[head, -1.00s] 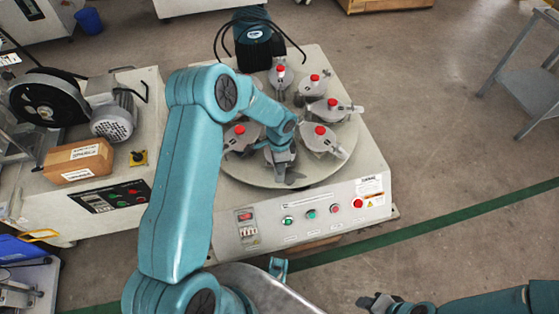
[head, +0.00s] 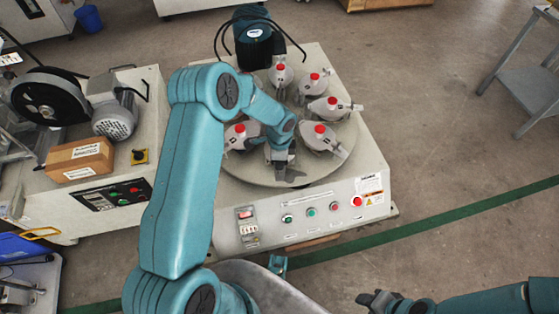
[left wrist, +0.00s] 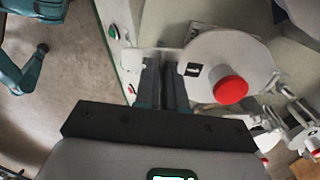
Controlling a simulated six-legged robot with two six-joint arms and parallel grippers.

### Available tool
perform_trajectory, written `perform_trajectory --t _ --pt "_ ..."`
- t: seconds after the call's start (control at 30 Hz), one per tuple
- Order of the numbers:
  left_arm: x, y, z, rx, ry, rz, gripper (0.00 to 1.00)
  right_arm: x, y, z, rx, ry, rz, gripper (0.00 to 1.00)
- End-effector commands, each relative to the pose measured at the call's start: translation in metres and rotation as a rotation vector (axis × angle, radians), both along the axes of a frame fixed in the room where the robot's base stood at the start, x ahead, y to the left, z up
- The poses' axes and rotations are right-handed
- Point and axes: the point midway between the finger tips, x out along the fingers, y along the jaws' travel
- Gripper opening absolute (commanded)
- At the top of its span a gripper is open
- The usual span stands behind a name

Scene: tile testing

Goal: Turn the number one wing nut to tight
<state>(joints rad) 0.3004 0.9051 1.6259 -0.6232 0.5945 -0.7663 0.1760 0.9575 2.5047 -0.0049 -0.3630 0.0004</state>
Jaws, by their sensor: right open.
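Several grey round fixtures with red caps sit in a ring on a round turntable (head: 250,178). Each has wing-like tabs; no number is readable. My left gripper (head: 285,172) points down at the front of the ring, between the front-left fixture (head: 240,137) and the front-right fixture (head: 322,139). In the left wrist view, its fingers (left wrist: 163,85) are close together, beside a grey fixture (left wrist: 228,55) with a red cap (left wrist: 230,90). A flat pale tab lies at the fingertips; whether they grip it is unclear. My right gripper (head: 372,300) is open and empty at the bottom, away from the machine.
The machine's front panel (head: 300,215) has several buttons and a switch. A grey metal stand (head: 520,80) is at the right. The floor between is clear.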

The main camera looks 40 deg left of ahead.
Motion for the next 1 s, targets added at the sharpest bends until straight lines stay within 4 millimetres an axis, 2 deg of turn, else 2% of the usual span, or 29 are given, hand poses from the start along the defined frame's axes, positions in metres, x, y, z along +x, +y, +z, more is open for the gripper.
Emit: perform_trajectory --t 0.03,0.07,0.33,0.47,0.57,0.8,1.0 --pt "0.001 -0.001 0.001 0.000 -0.004 -0.003 0.25 0.000 0.000 0.000 0.000 0.000 0.000 0.43" --pt "0.001 -0.001 0.001 0.000 -0.004 -0.002 0.34 0.000 0.000 0.000 0.000 0.000 0.000 0.43" --pt "0.000 0.000 0.001 0.001 -0.001 0.000 0.34 0.000 0.000 0.000 0.000 0.000 0.000 0.43" --pt "0.001 0.000 0.010 0.001 -0.002 0.001 0.34 0.000 0.000 0.004 0.000 0.000 0.000 0.43" --pt "0.001 0.000 0.030 0.001 -0.003 0.002 0.34 0.000 0.000 0.011 0.000 0.000 0.000 0.43" --pt "0.001 0.000 0.095 0.001 -0.005 0.000 0.34 0.000 0.000 0.029 0.000 0.000 0.000 0.43" --pt "0.001 0.000 0.139 0.000 -0.004 -0.001 0.34 0.000 0.000 0.040 0.000 0.000 0.000 0.43"
